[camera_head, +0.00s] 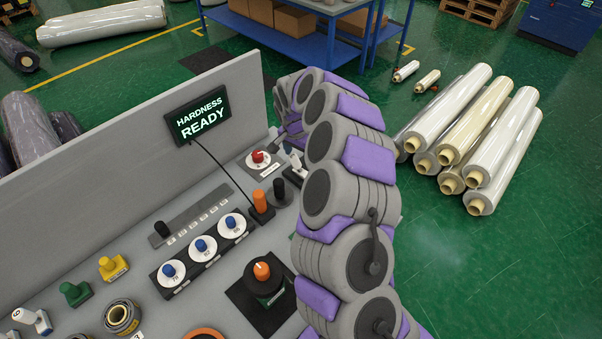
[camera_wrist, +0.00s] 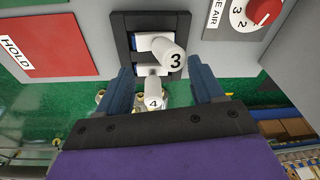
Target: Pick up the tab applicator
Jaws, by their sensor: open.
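Two white round-ended handles, marked 3 (camera_wrist: 167,55) and 4 (camera_wrist: 154,95), show in the wrist view beside a black frame (camera_wrist: 122,42). They look like tab applicators, but I cannot tell for certain. My gripper (camera_wrist: 160,68) is open, with a blue finger on each side of these handles. It does not visibly grip either one. In the head view, a white handle (camera_head: 297,161) stands near the end of my arm; my fingertips are hard to make out there. Another white numbered handle (camera_head: 34,319) is at the lower left of the bench.
A red knob (camera_head: 258,156) is beside the arm's end, and a red HOLD pad (camera_wrist: 38,45) is left in the wrist view. Blue-knobbed dials (camera_head: 202,246), an orange-topped post (camera_head: 260,200) and a display (camera_head: 200,108) are on the bench. Wrapped rolls (camera_head: 480,130) lie on the floor.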

